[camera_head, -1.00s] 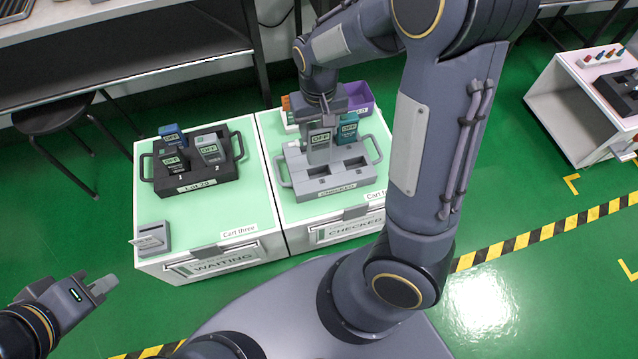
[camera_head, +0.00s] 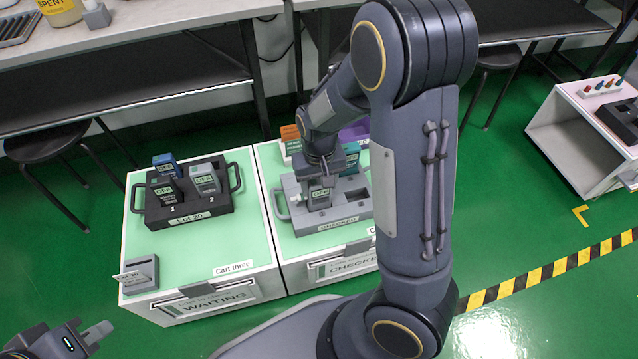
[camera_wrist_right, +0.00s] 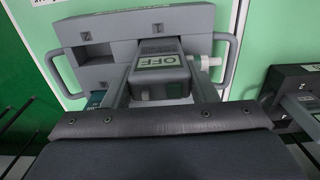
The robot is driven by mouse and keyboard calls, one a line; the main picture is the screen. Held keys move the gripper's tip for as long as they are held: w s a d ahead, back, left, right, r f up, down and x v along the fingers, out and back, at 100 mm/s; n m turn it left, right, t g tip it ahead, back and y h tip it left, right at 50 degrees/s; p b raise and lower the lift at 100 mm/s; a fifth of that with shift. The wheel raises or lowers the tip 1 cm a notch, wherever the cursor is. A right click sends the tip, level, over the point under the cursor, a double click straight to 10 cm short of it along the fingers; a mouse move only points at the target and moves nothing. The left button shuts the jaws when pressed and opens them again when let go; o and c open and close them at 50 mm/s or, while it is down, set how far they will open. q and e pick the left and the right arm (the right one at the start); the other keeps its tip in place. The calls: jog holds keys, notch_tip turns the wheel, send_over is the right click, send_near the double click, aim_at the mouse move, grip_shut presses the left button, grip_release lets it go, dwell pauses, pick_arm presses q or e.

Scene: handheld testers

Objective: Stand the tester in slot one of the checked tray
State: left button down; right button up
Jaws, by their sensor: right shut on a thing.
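The grey tester (camera_head: 320,194) with an OFF screen is upright in my right gripper (camera_head: 320,181), at the front left slot of the grey checked tray (camera_head: 345,214). In the right wrist view the tester (camera_wrist_right: 160,80) is between the fingers, over the slot by the number 1 on the tray (camera_wrist_right: 185,20). Its lower end is hidden, so how deep it sits cannot be told. The front right slot, marked 2, is empty. A teal tester (camera_head: 349,158) stands in a back slot. My left gripper (camera_head: 98,334) is at lower left, away from the trays; its finger gap is unclear.
A black tray (camera_head: 190,212) on the left cart holds several testers. A small grey holder (camera_head: 140,274) is at that cart's front left. An orange thing (camera_head: 290,133) and a purple bin (camera_head: 355,133) are behind the checked tray.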

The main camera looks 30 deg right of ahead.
jog(key=shift+f, duration=0.15)
jog(key=o, duration=1.5)
notch_tip(320, 180, up, 12)
jog(key=p, duration=0.6)
jog(key=s+a+r+t+y, duration=0.2)
jog(key=s+r, duration=0.3)
jog(key=s, duration=0.3)
jog(key=s+a+r+n+t+y, duration=0.1)
jog(key=s+a+r+t, duration=0.1)
jog(key=s+r, duration=0.4)
jog(key=s+t, duration=0.1)
jog(key=s, duration=0.2)
jog(key=shift+t+y, duration=0.3)
jog(key=shift+y, duration=0.1)
jog(key=shift+r, duration=0.1)
